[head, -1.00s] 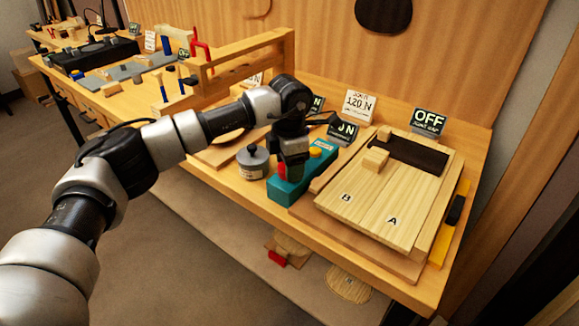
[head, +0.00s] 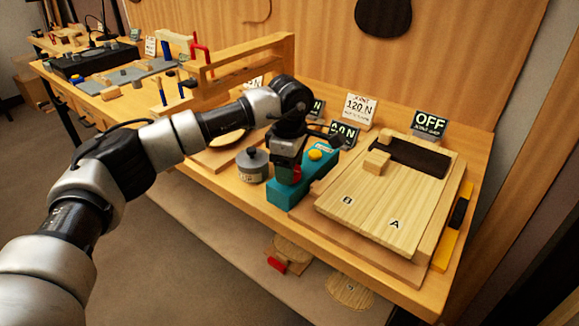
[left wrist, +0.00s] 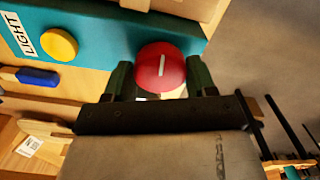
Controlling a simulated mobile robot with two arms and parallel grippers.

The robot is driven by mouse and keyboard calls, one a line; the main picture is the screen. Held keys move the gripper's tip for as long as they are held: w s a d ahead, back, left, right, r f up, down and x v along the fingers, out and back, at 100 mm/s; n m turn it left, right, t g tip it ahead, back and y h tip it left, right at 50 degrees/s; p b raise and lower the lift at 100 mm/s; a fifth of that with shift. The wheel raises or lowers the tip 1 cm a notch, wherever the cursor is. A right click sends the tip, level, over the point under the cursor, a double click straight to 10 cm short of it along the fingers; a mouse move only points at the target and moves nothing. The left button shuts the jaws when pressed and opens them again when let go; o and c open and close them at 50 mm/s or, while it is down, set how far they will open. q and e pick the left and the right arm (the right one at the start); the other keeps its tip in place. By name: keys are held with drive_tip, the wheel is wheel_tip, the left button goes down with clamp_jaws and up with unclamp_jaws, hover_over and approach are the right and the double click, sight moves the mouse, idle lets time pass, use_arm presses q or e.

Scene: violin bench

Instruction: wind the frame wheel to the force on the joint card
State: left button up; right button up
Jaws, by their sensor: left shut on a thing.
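A teal box (head: 318,166) stands at the bench's front edge, with a yellow button (head: 315,155) on top. The left wrist view shows it with a LIGHT label (left wrist: 25,37). A round red wheel (left wrist: 161,69) with a white line is on the box. My left gripper (left wrist: 160,80) is shut on the wheel, one finger on each side. In the head view my left gripper (head: 289,172) points down at the box. The joint card (head: 358,108) reads 120 N. A dark display (head: 344,134) below it ends in "0 N"; its first part is hidden. My right gripper is out of view.
Wooden plates (head: 385,203) marked A and B lie right of the box. A dark OFF sign (head: 430,123) stands behind them. A grey round weight (head: 252,163) stands left of the box. A wooden frame (head: 235,65) rises farther left.

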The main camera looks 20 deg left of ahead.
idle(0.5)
use_arm(q)
drive_tip(key=o, duration=0.9)
wheel_tip(320, 180, up, 11)
drive_tip(key=shift+f, duration=0.1)
idle(1.0)
